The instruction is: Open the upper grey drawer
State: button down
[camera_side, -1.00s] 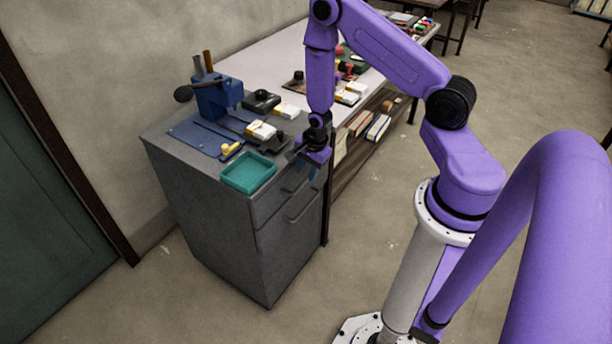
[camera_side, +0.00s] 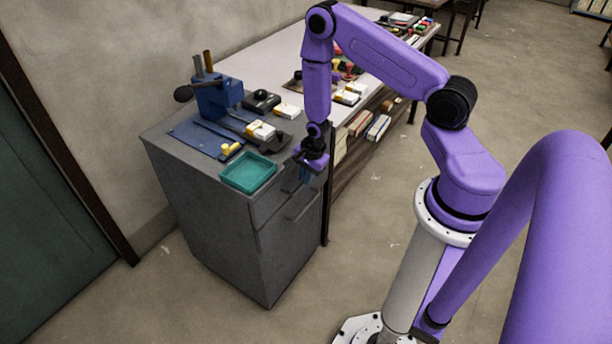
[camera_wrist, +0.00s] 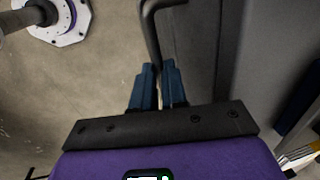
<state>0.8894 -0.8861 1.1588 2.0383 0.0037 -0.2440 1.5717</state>
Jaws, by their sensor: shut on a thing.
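The upper grey drawer (camera_side: 265,208) is at the top of the grey cabinet's front in the side view, and its front looks flush with the cabinet. My gripper (camera_side: 305,175) points down in front of it and covers most of its handle. In the wrist view, the blue fingers of my gripper (camera_wrist: 159,88) are on either side of the dark bent handle (camera_wrist: 151,32) and shut on it. The grey drawer front (camera_wrist: 195,50) is just to the right of the handle there.
Below is a second front with its own handle (camera_side: 303,206). On the cabinet top are a teal tray (camera_side: 236,184), a blue press (camera_side: 218,97) and small boxes (camera_side: 260,131). A long table (camera_side: 290,62) with several items adjoins behind. The floor in front is clear.

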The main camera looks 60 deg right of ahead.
jog(key=s, duration=1.3)
jog(key=shift+s, duration=0.2)
jog(key=c, duration=1.2)
grip_release()
jog(key=shift+o, duration=0.2)
jog(key=shift+w, duration=0.1)
